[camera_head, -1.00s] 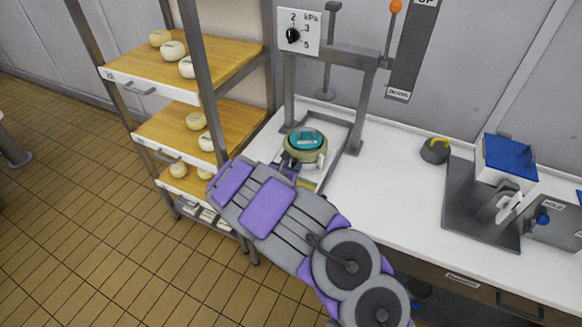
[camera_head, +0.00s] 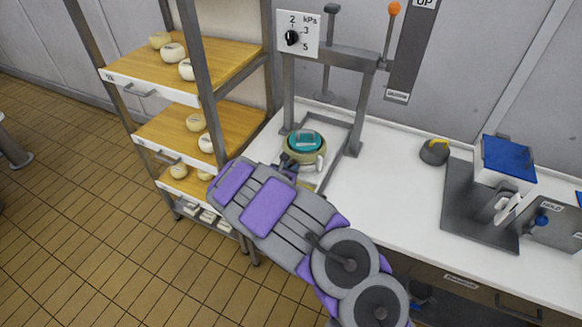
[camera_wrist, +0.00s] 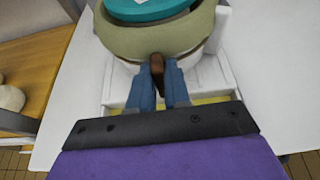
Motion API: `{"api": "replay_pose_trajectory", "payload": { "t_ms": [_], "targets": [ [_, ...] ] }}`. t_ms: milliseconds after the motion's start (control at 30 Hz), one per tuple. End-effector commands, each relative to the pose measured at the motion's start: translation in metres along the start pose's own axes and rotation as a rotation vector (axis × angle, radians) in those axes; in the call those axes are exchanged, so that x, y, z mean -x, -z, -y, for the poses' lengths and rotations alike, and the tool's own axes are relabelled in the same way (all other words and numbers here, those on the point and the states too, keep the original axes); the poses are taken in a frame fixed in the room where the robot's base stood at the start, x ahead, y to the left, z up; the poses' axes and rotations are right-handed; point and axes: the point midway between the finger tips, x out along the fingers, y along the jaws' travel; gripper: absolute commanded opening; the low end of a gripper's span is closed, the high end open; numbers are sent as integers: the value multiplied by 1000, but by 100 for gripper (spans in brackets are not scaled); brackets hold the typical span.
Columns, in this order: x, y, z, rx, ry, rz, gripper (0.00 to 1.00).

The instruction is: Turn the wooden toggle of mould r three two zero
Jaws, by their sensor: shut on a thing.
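The mould (camera_head: 303,151) is a round olive-green tub with a teal lid (camera_head: 305,140), standing under the press frame on the white counter. It also shows at the top of the wrist view (camera_wrist: 160,38), cut off by the edge. The brown wooden toggle (camera_wrist: 157,66) sticks out from the mould's near side. My gripper (camera_wrist: 158,72) is shut on the toggle, with a blue finger on each side of it. In the head view my arm hides part of the gripper and the toggle. I cannot read a label on the mould.
The grey press frame (camera_head: 336,57) surrounds the mould, with a kPa dial (camera_head: 298,34) and an orange-knobbed lever (camera_head: 393,8) above. A shelf rack with cheeses (camera_head: 240,60) stands close on the left.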

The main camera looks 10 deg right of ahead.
Motion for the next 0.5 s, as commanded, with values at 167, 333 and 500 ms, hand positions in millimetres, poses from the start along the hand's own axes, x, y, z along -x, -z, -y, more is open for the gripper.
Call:
{"api": "replay_pose_trajectory", "payload": {
  "t_ms": [167, 333, 500],
  "targets": [
    [2, -2, -3, 75, 28, -5, 0],
    [2, -2, -3, 196, 81, -6, 0],
    [2, 0, -5, 343, 141, -5, 0]
  ]
}}
